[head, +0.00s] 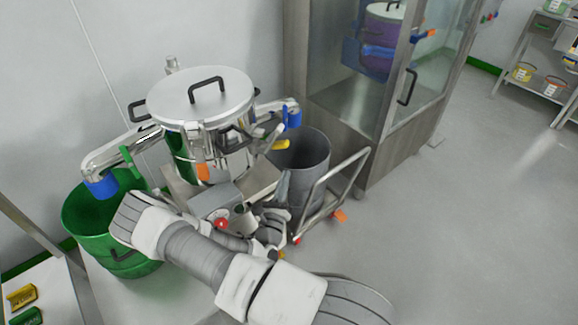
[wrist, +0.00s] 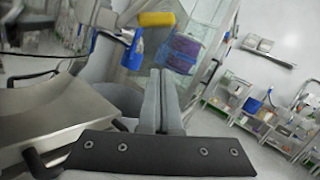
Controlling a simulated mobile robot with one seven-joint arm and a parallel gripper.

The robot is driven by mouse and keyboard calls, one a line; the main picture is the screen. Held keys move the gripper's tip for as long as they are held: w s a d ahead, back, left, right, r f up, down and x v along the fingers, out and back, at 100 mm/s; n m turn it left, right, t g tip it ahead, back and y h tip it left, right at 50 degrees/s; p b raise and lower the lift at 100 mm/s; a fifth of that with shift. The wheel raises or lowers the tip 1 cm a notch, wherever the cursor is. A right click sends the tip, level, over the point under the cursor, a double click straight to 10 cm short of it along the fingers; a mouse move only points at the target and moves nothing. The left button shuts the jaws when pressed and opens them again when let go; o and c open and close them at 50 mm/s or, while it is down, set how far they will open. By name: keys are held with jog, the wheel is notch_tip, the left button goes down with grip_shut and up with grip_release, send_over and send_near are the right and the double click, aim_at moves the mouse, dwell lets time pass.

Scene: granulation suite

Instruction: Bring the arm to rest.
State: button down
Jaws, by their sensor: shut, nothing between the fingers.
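My gripper (wrist: 160,78) shows in the wrist view with its two grey fingers side by side, shut and empty. My arm (head: 185,248) reaches across the lower middle of the head view, bent back towards the steel vessel. The gripper end is partly hidden among the arm links and machine parts there. The fingers point towards the grey bin and the glass cabinet. I cannot tell the exact gap between them and the nearby parts.
A lidded steel vessel (head: 203,95) with blue-ended side pipes stands close to my arm. A green bin (head: 92,222) is at left, a grey bin (head: 308,152) and a metal trolley frame (head: 330,195) at right. A glass cabinet (head: 345,90) stands behind. Floor at right is clear.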

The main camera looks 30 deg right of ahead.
jog(key=v, duration=0.6)
jog(key=s+r+m+g+p, duration=0.2)
jog(key=s+r+m+g, duration=0.3)
jog(key=r+m+g, duration=0.5)
jog(key=s+r+m+g+p, duration=0.2)
jog(key=s+r+m+g, duration=0.2)
jog(key=r+m+g, duration=0.55)
jog(key=s+a+r+m+t+y+p, duration=0.2)
jog(key=s+a+r+m+t+y, duration=0.2)
jog(key=a+r+y, duration=0.3)
jog(key=s+a+r+m+t+y+p, duration=0.3)
jog(key=a+r+m+t+y, duration=0.3)
jog(key=r, duration=1.1)
jog(key=shift+s+a+m+t+y, duration=0.35)
jog(key=shift+s+a+m+y, duration=0.25)
jog(key=shift+y, duration=0.3)
